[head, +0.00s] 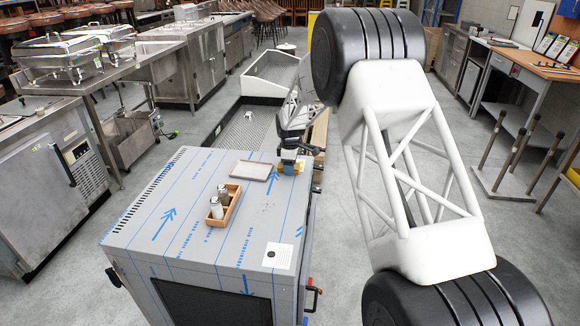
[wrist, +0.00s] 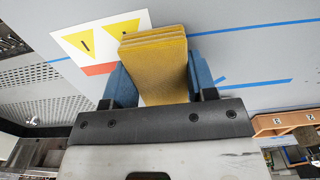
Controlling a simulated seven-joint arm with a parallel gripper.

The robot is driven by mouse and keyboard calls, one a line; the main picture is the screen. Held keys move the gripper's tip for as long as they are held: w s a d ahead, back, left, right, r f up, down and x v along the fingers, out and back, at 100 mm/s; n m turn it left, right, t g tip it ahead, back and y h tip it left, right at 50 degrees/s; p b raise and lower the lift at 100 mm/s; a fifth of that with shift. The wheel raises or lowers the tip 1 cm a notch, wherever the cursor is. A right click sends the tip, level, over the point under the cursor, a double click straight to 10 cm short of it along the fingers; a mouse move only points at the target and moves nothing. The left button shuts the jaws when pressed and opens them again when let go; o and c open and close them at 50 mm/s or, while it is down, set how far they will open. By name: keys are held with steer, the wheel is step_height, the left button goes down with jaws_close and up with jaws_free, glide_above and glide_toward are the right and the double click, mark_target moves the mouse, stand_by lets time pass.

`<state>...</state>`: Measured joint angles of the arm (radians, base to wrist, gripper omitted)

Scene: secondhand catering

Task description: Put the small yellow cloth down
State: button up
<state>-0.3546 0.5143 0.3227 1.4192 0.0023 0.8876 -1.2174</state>
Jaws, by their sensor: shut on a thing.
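The small yellow cloth (wrist: 155,62) is folded in layers and sits between the blue fingers of my gripper (wrist: 160,80) in the wrist view. My gripper is shut on it. In the head view the cloth (head: 284,168) shows as a small yellow patch under my gripper (head: 290,165), at the right edge of the steel cabinet's top (head: 200,246). I cannot tell whether the cloth touches the top.
A grey tray (head: 251,171) lies just left of my gripper. A wooden caddy (head: 233,202) with shakers stands nearer the front. A white card (head: 278,257) lies at the front right. A warning label (wrist: 90,43) shows beside the cloth. The top's left side is clear.

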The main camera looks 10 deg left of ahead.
steer(key=shift+f, duration=0.3)
steer(key=shift+f, duration=0.25)
steer(key=o, duration=0.8)
steer(key=shift+s+f, duration=0.1)
steer(key=shift+f, duration=0.15)
steer(key=shift+o, duration=0.9)
steer(key=shift+f, duration=0.1)
steer(key=shift+s+f, duration=0.15)
step_height(320, 180, up, 14)
steer(key=shift+w+r, duration=0.2)
steer(key=shift+w, duration=0.1)
